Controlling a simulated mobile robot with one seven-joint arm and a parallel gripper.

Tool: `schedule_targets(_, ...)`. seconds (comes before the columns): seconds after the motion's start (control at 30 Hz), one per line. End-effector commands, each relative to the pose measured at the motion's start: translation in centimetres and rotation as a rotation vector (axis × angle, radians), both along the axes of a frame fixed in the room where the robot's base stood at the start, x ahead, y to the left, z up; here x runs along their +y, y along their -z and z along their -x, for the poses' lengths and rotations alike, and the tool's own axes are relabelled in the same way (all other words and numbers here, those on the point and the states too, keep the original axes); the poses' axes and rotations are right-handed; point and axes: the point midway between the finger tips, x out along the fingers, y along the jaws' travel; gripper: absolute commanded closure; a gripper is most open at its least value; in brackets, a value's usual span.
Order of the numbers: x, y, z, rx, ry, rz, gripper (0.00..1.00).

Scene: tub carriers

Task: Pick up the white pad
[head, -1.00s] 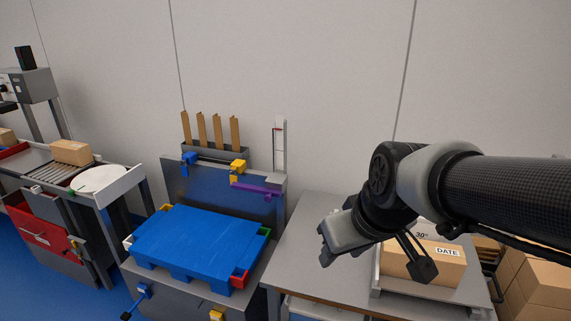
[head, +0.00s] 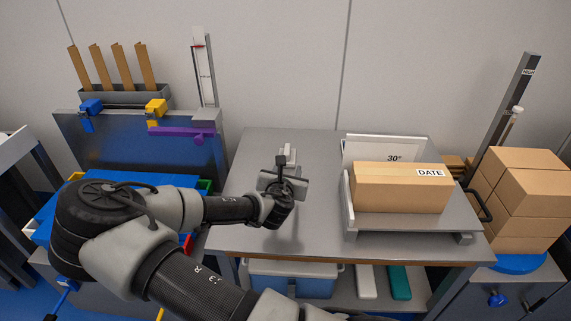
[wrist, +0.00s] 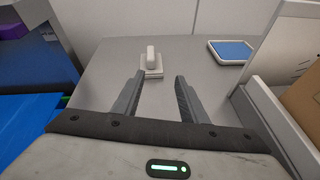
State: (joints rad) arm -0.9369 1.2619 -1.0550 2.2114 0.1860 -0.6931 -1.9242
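A white, flat, long block that looks like the white pad (head: 366,282) lies on the shelf under the grey table, beside a teal one (head: 399,282). My gripper (head: 284,180) is above the tabletop, higher than that shelf and to its left. In the wrist view my gripper (wrist: 158,86) is open, with nothing between its two fingers. A small white piece with an upright handle (wrist: 152,63) stands on the table beyond the fingertips; its top also shows in the head view. The pad under the table is hidden from the wrist view.
A carton marked DATE (head: 400,187) sits on a tilted stand at the right of the grey table (head: 250,152). A blue-topped square (wrist: 232,50) lies at the table's back. A pale blue tub (head: 296,280) is on the lower shelf. Stacked boxes (head: 525,190) stand at right.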

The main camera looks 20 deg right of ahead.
Motion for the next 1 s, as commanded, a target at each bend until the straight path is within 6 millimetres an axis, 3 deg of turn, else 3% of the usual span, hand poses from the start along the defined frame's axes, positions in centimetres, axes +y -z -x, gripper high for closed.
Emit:
schedule_targets(0.1,1.1,0.1,-1.1,0.000,-0.090,0.120,0.61)
schedule_targets(0.23,1.0,0.2,-2.4,-0.002,-0.118,0.156,0.61)
schedule_targets(0.7,-2.6,3.1,-10.7,-0.001,-0.114,0.151,0.61)
schedule_targets(1.0,-3.6,3.9,-12.7,-0.001,-0.114,0.150,0.61)
